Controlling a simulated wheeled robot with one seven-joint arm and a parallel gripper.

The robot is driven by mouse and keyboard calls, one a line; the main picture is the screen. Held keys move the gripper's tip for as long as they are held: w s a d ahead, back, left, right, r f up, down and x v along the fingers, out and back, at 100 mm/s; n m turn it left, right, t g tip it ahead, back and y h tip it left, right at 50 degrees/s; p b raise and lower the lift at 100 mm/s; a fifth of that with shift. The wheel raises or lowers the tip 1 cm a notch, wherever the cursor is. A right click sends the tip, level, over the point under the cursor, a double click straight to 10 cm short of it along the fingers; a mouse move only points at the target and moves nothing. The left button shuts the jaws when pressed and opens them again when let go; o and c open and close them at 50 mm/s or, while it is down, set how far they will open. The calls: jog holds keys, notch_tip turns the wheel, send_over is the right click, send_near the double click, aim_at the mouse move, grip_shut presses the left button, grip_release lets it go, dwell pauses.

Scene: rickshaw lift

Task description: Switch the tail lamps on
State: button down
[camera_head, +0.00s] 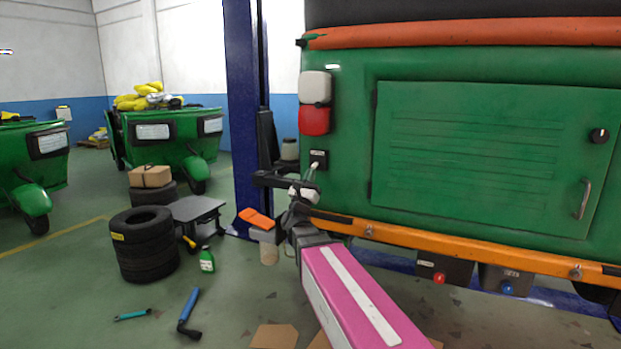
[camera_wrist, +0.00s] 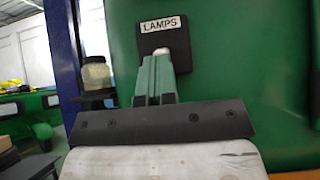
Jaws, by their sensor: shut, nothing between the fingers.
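The black switch box (camera_wrist: 182,38) labelled LAMPS is on the green rear panel in the wrist view. It also shows as a small dark box (camera_head: 318,154) below the tail lamp in the head view. My gripper (camera_wrist: 158,56) is shut and empty, its fingertips over the lower part of the box. The switch's lever is hidden behind the fingers, and I cannot tell whether they touch it. In the head view my gripper (camera_head: 315,165) is just below the box. The tail lamp has a white upper part (camera_head: 314,86) and a red lower part (camera_head: 314,121); no clear glow shows.
A blue lift post (camera_head: 242,110) stands just left of the rickshaw. An orange bumper bar (camera_head: 450,248) runs below the panel. A door knob (camera_head: 599,135), door handle (camera_head: 583,199), red button (camera_head: 439,278) and blue button (camera_head: 507,287) are to the right. Stacked tyres (camera_head: 147,245) stand left.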

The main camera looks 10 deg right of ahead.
jog(key=shift+r+g+y, duration=0.15)
jog(key=shift+g+y, duration=0.15)
dwell(0.5)
jog(key=shift+s+a+r, duration=0.15)
jog(key=shift+r, duration=0.3)
jog(key=shift+s+a+r, duration=0.1)
jog(key=shift+s+r, duration=0.05)
jog(key=shift+r, duration=0.3)
dwell(1.7)
jog(key=shift+s, duration=0.1)
